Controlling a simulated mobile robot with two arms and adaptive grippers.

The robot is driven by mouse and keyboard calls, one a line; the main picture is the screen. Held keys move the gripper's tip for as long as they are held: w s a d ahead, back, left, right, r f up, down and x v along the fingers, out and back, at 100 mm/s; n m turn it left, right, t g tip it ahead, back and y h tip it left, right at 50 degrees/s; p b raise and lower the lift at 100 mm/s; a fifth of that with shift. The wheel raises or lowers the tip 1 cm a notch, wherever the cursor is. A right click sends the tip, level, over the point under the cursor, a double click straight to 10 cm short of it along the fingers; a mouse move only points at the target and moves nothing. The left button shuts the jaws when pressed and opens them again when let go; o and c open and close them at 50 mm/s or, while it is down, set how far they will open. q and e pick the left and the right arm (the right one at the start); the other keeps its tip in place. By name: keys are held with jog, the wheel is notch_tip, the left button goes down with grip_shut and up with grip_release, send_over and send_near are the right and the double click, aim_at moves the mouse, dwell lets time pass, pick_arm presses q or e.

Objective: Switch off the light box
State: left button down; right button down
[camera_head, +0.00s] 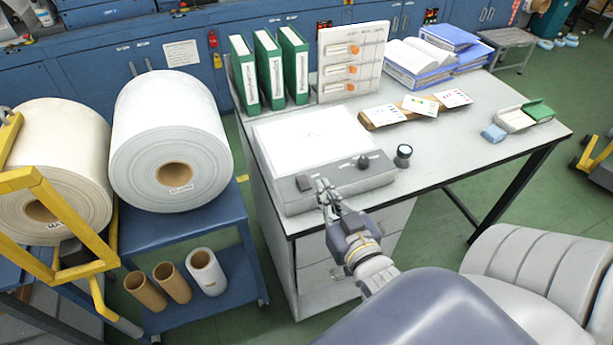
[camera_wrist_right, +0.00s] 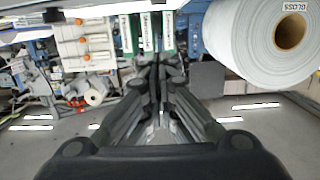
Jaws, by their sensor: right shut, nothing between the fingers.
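The light box (camera_head: 312,140) lies on the grey desk, with a pale flat panel on top and a grey front strip. I cannot tell for sure from the panel whether it is lit. The closed fingers also show in the right wrist view (camera_wrist_right: 158,72). My left gripper is not in view.

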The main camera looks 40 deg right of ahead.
jog(key=p, duration=0.3)
send_over(306, 186)
jog(key=s, duration=0.1)
jog(key=shift+a+f, duration=0.1)
jog(key=shift+f, duration=0.4)
jog(key=shift+w+f, duration=0.2)
jog(key=shift+f, duration=0.45)
jog(key=shift+w+f, duration=0.15)
jog(key=shift+f, duration=0.45)
jog(key=shift+w+f, duration=0.1)
jog(key=shift+f, duration=0.8)
